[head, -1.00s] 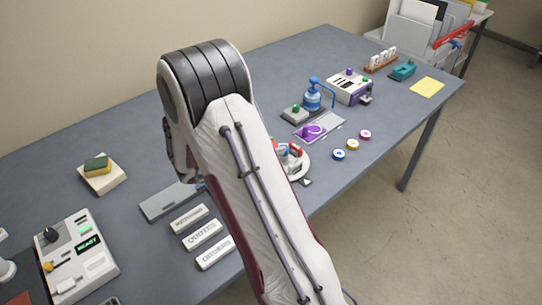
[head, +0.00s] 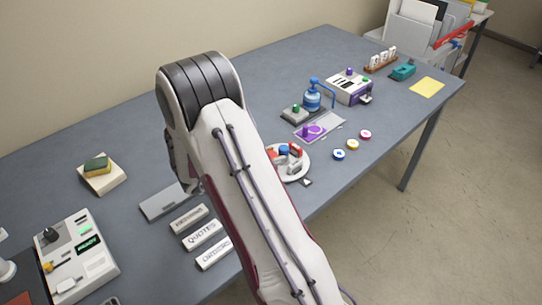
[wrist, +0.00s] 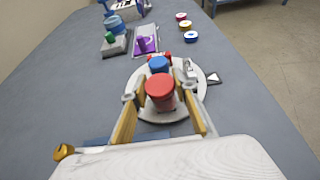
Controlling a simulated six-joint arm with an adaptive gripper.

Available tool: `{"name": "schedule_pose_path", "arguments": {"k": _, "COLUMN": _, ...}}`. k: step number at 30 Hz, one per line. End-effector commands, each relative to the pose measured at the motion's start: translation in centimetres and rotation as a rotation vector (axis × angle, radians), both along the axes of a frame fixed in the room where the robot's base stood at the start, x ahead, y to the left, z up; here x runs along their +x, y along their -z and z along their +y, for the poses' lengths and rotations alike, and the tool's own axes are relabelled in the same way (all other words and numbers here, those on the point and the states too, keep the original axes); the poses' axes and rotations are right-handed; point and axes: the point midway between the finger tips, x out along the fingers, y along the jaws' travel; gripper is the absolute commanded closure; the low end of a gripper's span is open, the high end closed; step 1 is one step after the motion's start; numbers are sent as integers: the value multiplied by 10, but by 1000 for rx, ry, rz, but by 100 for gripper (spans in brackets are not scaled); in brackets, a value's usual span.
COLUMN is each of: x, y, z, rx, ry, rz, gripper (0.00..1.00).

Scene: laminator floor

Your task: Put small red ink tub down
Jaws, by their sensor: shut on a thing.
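A small red ink tub (wrist: 160,88) with a round red lid is between the fingers of my gripper (wrist: 160,102) in the wrist view. The gripper is shut on it. The tub appears over the near part of a round white plate (wrist: 147,113); I cannot tell whether its base touches the plate. A blue-lidded tub (wrist: 158,63) is just beyond it. In the head view the plate (head: 303,174) shows right of my arm, which hides the gripper.
A silver piece (wrist: 190,69) and another red item share the plate. A purple pad (head: 315,131) and blue pump bottle (head: 312,98) stand behind. Red, yellow and blue discs (head: 352,144) lie near the table's right edge. Labelled blocks (head: 201,235) lie left of my arm.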

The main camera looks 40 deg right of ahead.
Motion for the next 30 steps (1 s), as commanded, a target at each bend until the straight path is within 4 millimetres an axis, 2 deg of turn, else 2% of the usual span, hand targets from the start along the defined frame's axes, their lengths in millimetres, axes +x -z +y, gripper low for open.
{"name": "schedule_pose_path", "arguments": {"k": 14, "x": 0, "y": 7, "z": 0, "rx": 0, "ry": 0, "rz": 1, "gripper": 93}}
{"name": "schedule_pose_path", "arguments": {"k": 15, "x": 0, "y": 7, "z": 0, "rx": 0, "ry": 0, "rz": 0, "gripper": 64}}
{"name": "schedule_pose_path", "arguments": {"k": 16, "x": 0, "y": 7, "z": 0, "rx": 0, "ry": 0, "rz": 0, "gripper": 56}}
{"name": "schedule_pose_path", "arguments": {"k": 30, "x": 0, "y": 5, "z": 0, "rx": 0, "ry": 0, "rz": -1, "gripper": 55}}
